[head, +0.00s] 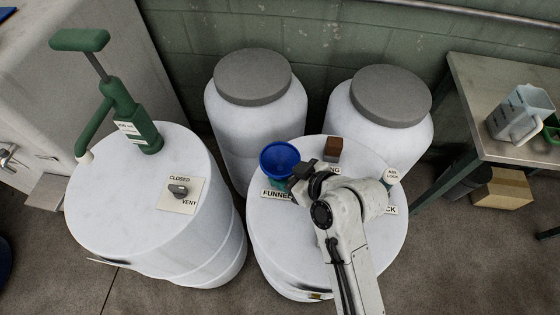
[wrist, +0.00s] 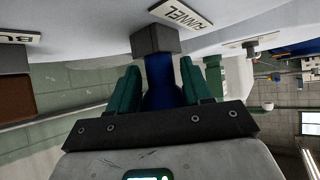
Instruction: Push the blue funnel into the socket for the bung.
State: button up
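The blue funnel (head: 280,158) stands on the right-hand drum, beside the FUNNEL label (head: 276,195). My gripper (head: 290,183) reaches it from the right, below its wide bowl. In the wrist view the funnel's blue body (wrist: 159,78) lies between the two green fingers (wrist: 162,82), which look shut on it. Its narrow end meets a dark grey block (wrist: 155,40) by the FUNNEL label; how deep it sits is hidden. The brown bung (head: 333,148) stands farther back, beside a label partly hidden by my arm. In the wrist view the bung (wrist: 15,97) meets another dark block, the bung socket (wrist: 14,58).
The drum top (head: 275,235) is clear at front left. An AIR LOCK fitting (head: 391,176) is at its right, partly behind my arm. Another drum (head: 115,215) with a green pump (head: 130,115) stands left. Two grey-lidded drums (head: 252,77) (head: 390,95) stand behind; a table (head: 485,95) holds a jug.

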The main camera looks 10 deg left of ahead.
aim_at(286, 167)
jog(key=c, duration=0.8)
jog(key=shift+c, duration=0.2)
jog(key=shift+r, duration=0.5)
notch_tip(286, 167, up, 2)
jog(key=shift+r+b, duration=0.15)
jog(key=shift+b, duration=0.3)
jog(key=s+d+r+p, duration=0.3)
jog(key=s+r, duration=0.6)
jog(key=s, duration=0.4)
jog(key=shift+s+r, duration=0.35)
jog(key=shift+r, duration=0.05)
